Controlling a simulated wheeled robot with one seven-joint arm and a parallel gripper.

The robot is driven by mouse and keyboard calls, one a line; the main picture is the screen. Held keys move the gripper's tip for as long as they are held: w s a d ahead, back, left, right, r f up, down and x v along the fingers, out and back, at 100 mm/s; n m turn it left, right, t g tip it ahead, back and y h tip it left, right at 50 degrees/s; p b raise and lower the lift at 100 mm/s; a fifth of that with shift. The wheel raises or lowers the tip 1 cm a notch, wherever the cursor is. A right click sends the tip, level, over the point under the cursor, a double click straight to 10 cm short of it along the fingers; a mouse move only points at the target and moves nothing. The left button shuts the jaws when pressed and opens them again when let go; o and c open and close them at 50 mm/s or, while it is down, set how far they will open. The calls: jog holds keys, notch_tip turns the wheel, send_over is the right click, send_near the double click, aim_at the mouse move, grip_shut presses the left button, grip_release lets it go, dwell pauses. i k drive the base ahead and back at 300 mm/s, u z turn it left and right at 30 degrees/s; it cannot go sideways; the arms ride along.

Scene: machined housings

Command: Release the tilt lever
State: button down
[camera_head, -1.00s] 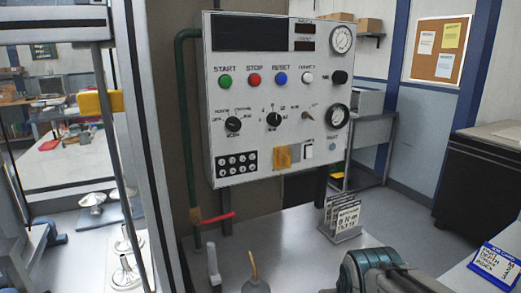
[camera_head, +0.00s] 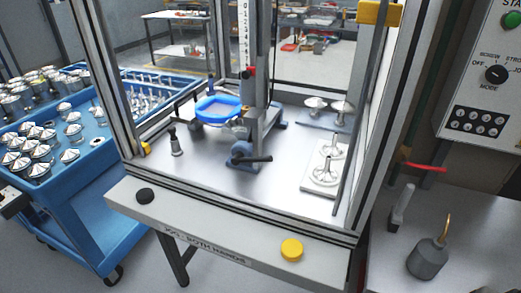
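A black lever (camera_head: 258,159) sticks out to the right from a blue fitting (camera_head: 239,152) at the foot of the press column, inside the framed machine. It looks like the tilt lever, but I see no label on it. It lies roughly level. Above it a blue ring-shaped table (camera_head: 218,107) is mounted at the column, left of the upright scale (camera_head: 245,35). My gripper is not in view.
Frame posts (camera_head: 367,130) flank the machine's open front. The front rail carries a black button (camera_head: 145,195) and a yellow button (camera_head: 292,249). A blue cart (camera_head: 75,210) with metal parts stands left. An oil can (camera_head: 427,258) stands on the right bench.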

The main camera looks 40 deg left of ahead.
aim_at(239, 157)
jog(key=u, duration=2.3)
